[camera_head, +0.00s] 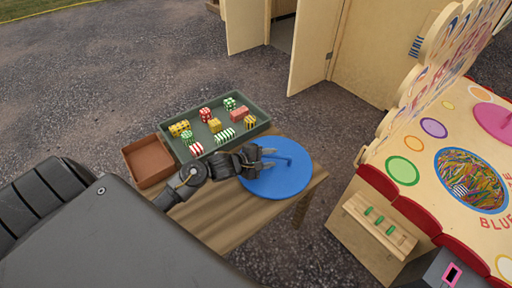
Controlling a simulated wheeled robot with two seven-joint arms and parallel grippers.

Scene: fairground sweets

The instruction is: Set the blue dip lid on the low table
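The blue dip lid (290,183) is a round blue disc with a thin blue bar handle on top. It is over the right end of the low wooden table (232,226); whether it rests on the top or hangs just above it is hard to tell. My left gripper (270,159) is over the lid's left half, at the handle. Its two dark fingers are apart, with part of the bar between them and blue showing in the gap. My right gripper is not in view.
A green tray (262,124) of several striped and dotted sweets and an empty brown box (148,161) stand left of the lid. A painted stall counter (408,145) with a round opening full of coloured strands (471,179) is at right. Tan panels (312,50) stand behind.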

